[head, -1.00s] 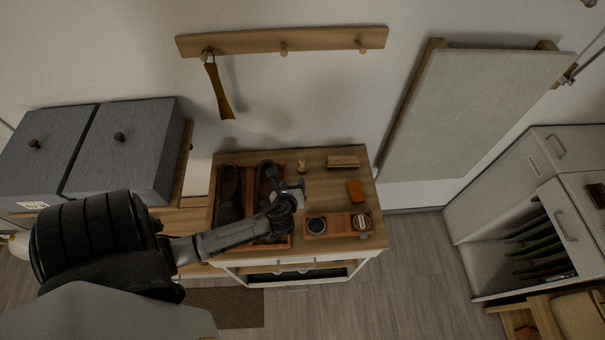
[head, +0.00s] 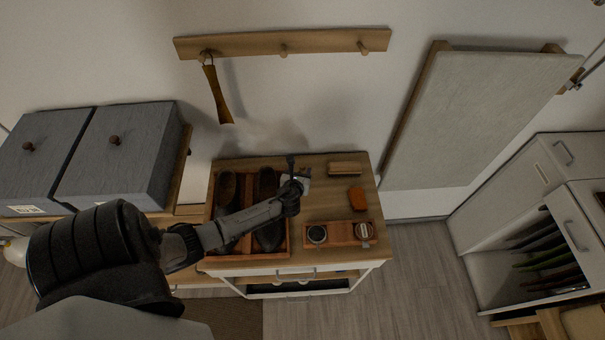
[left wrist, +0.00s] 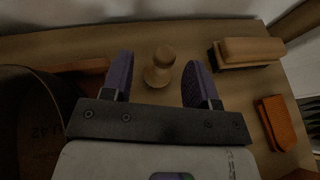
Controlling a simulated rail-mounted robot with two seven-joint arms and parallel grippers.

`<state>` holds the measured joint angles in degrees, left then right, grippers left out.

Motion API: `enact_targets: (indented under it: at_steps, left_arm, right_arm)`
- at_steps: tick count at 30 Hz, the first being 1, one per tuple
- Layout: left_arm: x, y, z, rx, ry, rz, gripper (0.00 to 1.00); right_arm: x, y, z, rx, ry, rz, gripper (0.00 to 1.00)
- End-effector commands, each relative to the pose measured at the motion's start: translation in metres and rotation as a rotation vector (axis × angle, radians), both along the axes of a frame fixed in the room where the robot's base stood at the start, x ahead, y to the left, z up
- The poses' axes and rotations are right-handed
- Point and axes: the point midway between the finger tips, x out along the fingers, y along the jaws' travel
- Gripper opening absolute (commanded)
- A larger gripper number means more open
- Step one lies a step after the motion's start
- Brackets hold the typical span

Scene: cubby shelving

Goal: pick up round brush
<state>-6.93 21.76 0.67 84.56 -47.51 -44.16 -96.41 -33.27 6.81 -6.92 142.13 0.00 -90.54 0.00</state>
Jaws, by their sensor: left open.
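The round brush (left wrist: 159,68) shows in the left wrist view as a small wooden piece with a rounded knob, standing upright on the wooden cabinet top (head: 325,205). My left gripper (left wrist: 159,75) is open, with one purple-padded finger on each side of the brush in the picture. The fingers look apart from it, and I cannot tell how far above it they are. In the head view my left gripper (head: 298,172) is over the back middle of the cabinet top and hides the brush. My right gripper is not in view.
A tray with dark shoes (head: 211,235) lies left of the gripper. A wooden-backed brush (head: 345,168) and an orange block (head: 357,199) lie to the right. A small tray (head: 338,234) holding a round tin is in front. A shoehorn (head: 218,95) hangs above.

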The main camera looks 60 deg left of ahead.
Motion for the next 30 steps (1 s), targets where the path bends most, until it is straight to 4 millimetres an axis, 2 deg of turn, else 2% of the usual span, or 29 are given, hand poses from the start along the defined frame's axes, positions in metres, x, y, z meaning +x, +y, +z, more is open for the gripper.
enact_targets:
  at_steps: [10, 21, 30]
  left_arm:
    - [0.028, 0.026, -0.018, 0.001, -0.001, 0.003, 0.54]
    - [0.033, 0.031, -0.020, 0.000, 0.000, 0.001, 0.54]
    - [0.033, 0.030, -0.020, 0.000, 0.000, 0.001, 0.26]
  right_arm:
    - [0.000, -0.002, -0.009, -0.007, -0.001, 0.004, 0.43]
    - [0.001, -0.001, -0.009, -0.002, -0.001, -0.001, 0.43]
    - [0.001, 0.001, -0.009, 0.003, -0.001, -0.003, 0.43]
